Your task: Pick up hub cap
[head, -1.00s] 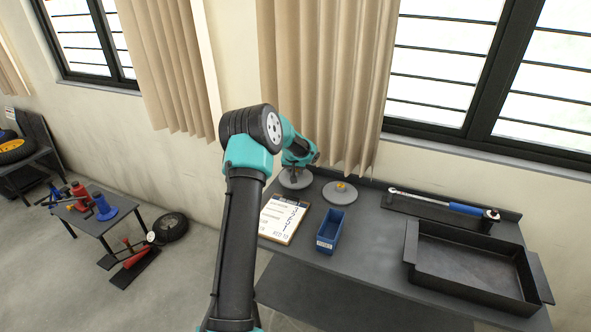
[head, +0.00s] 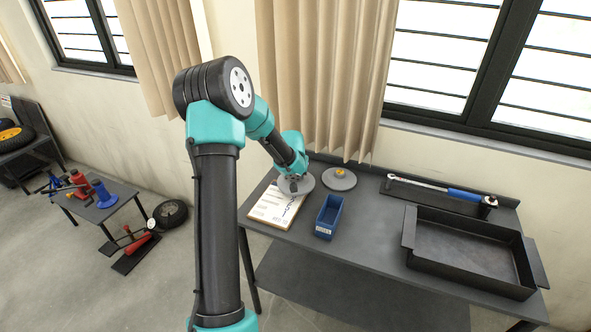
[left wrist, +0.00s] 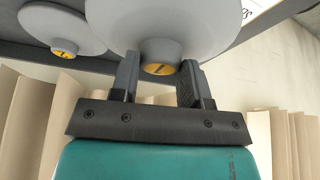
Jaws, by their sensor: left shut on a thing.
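My left gripper (head: 293,183) reaches over the back left of the bench. It is shut on the knob of a grey, disc-shaped hub cap (head: 308,184). In the left wrist view the two fingers (left wrist: 158,82) sit on either side of the knob, and the held hub cap (left wrist: 150,25) fills the top middle. A yellow emblem shows on the knob between the fingers. In the head view the held cap overlaps the clipboard's upper part. A second grey hub cap (head: 339,183) with a yellow centre lies on the bench to its right, apart from it. My right gripper is not in view.
A clipboard (head: 268,209) and a small blue bin (head: 328,220) lie in front of the caps. A torque wrench (head: 440,188) lies at the back right. A large, empty black tray (head: 465,250) stands at the bench's right. The curtain and wall are close behind.

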